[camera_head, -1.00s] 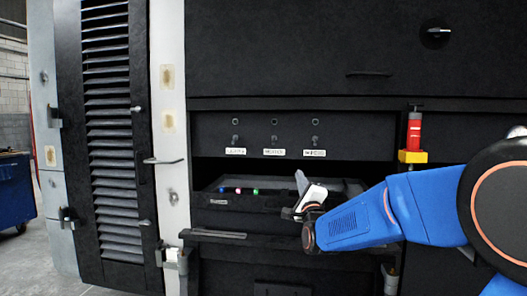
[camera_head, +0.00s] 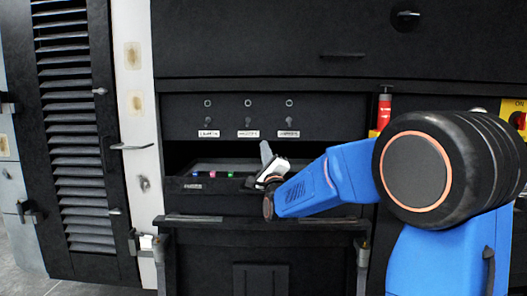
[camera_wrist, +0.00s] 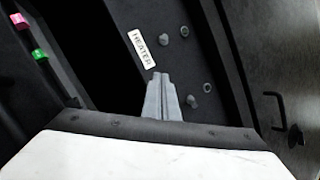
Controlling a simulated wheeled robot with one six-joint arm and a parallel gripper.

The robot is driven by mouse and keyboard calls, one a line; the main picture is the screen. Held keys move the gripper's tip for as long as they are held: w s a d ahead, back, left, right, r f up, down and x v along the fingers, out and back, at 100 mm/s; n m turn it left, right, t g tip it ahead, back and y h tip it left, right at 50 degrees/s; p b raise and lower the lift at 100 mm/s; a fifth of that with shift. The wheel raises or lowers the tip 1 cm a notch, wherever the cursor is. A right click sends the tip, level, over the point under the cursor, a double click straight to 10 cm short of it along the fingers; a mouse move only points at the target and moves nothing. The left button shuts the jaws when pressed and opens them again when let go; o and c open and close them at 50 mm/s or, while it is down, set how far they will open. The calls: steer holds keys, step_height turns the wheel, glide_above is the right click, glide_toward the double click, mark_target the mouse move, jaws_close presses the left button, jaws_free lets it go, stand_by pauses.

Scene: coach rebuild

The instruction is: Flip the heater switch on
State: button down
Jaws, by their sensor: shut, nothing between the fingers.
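The heater switch (camera_head: 248,120) is the middle of three small toggles on a black panel (camera_head: 340,117). Its white HEATER label (camera_head: 248,134) sits under it. In the wrist view the heater switch (camera_wrist: 163,40) stands beside the readable label (camera_wrist: 142,49). Which way the lever points is too small to tell. My gripper (camera_head: 265,148) is shut and empty, just below the labels, between the middle and right ones. In the wrist view my gripper's fingertips (camera_wrist: 160,78) point at the panel, near the right-hand toggle (camera_wrist: 192,101), apart from the heater lever in the picture.
Small round lamps sit above the toggles. An open drawer (camera_head: 192,184) below holds blue, pink and green items (camera_head: 230,174). A red and yellow device (camera_head: 384,112) stands right of the panel. A louvred door (camera_head: 70,120) is at left.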

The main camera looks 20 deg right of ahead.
mark_target(253, 131)
steer(key=x, duration=0.6)
steer(key=shift+w+d, duration=0.1)
steer(key=shift+w+a+r, duration=0.2)
steer(key=shift+a+r, duration=0.5)
steer(key=shift+a, duration=0.25)
steer(key=shift+a+r, duration=0.5)
steer(key=shift+a, duration=0.25)
steer(key=shift+r, duration=0.1)
steer(key=shift+a+g, duration=0.1)
steer(key=shift+g, duration=0.2)
